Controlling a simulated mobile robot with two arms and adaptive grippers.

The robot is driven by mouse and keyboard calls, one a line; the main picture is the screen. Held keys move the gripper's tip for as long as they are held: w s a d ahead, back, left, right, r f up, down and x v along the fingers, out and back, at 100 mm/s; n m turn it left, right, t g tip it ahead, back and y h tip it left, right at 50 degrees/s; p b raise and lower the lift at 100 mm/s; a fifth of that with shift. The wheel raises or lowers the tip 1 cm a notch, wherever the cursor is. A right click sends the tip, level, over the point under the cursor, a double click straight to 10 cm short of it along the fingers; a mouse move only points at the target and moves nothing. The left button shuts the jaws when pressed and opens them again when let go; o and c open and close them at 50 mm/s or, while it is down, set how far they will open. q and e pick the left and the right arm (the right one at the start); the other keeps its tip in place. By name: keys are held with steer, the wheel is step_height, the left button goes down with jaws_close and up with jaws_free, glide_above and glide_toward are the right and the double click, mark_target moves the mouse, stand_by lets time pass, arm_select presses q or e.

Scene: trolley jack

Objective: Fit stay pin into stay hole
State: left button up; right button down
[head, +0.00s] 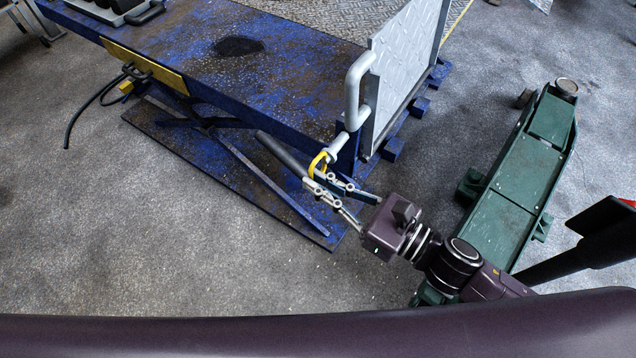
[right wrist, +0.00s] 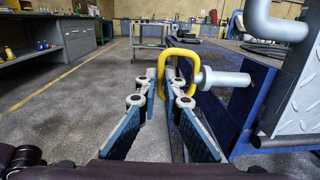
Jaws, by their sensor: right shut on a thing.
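The stay pin is a pale grey rod (head: 338,143) with a yellow loop handle (head: 317,164). My right gripper (head: 321,182) is shut on the yellow loop, beside the near corner of the blue lift table. In the right wrist view, the loop (right wrist: 169,50) stands upright at the fingertips, and the grey rod (right wrist: 222,79) points right toward the blue frame. Whether the rod touches the frame, I cannot tell. I cannot make out the stay hole in either view. My left gripper is not in view.
The worn blue lift table (head: 290,85) ends in an upright silver tread plate (head: 403,55) with a grey bent handle (head: 353,90). A dark tube (head: 282,154) lies close left of the gripper. A green trolley jack (head: 522,175) stands right. Floor at lower left is clear.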

mark_target(329, 161)
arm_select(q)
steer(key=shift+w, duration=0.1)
arm_select(e)
steer(key=shift+w+d, duration=0.35)
steer(key=shift+w, duration=0.05)
steer(key=shift+w+d, duration=0.2)
steer(key=shift+w, duration=0.1)
steer(key=shift+w, duration=0.1)
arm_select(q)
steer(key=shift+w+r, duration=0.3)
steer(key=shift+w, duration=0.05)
arm_select(e)
steer(key=shift+w+d, duration=0.45)
steer(key=shift+w, duration=0.1)
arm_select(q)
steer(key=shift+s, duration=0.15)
arm_select(e)
steer(key=shift+w+d, duration=0.35)
steer(key=shift+w, duration=0.15)
steer(key=shift+w+d, duration=0.1)
steer(key=shift+w+d, duration=0.1)
steer(key=shift+w, duration=0.05)
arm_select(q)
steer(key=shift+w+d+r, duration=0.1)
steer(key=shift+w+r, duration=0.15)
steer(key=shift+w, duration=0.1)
arm_select(e)
steer(key=shift+w+d, duration=0.15)
steer(key=shift+w, duration=0.05)
